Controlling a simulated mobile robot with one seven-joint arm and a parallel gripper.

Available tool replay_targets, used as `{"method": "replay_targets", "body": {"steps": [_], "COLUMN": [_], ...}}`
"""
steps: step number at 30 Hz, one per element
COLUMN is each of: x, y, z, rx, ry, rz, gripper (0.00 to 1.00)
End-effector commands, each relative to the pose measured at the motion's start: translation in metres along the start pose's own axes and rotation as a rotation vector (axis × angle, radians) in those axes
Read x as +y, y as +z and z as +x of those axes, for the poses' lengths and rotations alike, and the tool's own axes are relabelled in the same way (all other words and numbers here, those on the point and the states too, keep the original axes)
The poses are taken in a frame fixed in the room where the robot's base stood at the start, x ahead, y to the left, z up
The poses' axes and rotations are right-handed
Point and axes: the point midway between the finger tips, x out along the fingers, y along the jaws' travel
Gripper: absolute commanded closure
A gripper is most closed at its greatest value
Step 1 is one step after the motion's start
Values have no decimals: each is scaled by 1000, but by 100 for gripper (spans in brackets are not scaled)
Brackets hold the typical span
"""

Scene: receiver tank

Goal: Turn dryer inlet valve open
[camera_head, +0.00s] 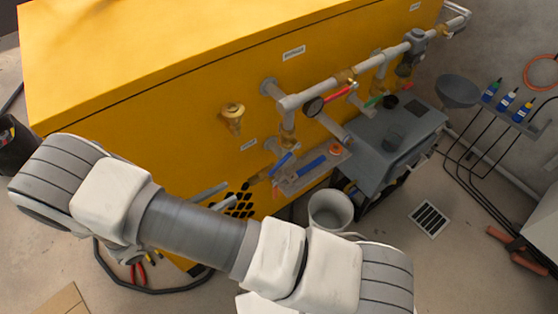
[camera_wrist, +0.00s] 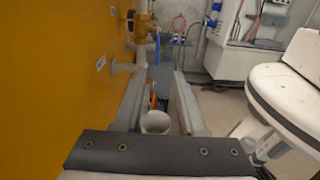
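Several lever valves sit on the piping at the yellow cabinet (camera_head: 150,110); their labels are too small to read, so I cannot tell which is the dryer inlet valve. A red lever (camera_head: 340,92) lies along the upper pipe, a green lever (camera_head: 374,101) is to its right, and blue levers (camera_head: 312,166) (camera_head: 281,162) are lower down. In the wrist view a blue lever (camera_wrist: 157,48) hangs upright ahead. My gripper (camera_wrist: 158,80) is open and empty, its fingers apart, beside the yellow panel. In the head view its fingers (camera_head: 216,197) show partly behind my arm, left of the valves.
A bucket (camera_head: 331,210) stands on the floor below the valves; the wrist view shows it between the fingers (camera_wrist: 155,122). A grey unit (camera_head: 395,145) stands right of the piping. A brass fitting (camera_head: 232,115) juts from the panel. Open floor lies around the drain grate (camera_head: 429,219).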

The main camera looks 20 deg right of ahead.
Motion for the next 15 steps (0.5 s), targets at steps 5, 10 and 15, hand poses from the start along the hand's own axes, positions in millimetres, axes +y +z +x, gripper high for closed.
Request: {"method": "replay_targets", "body": {"steps": [5, 10, 15], "x": [0, 0, 1], "y": [-7, -6, -5], "z": [-1, 19, 55], "rx": [-34, -34, -33], "ry": [34, 31, 30], "rz": [-18, -18, -19], "gripper": [60, 60, 60]}}
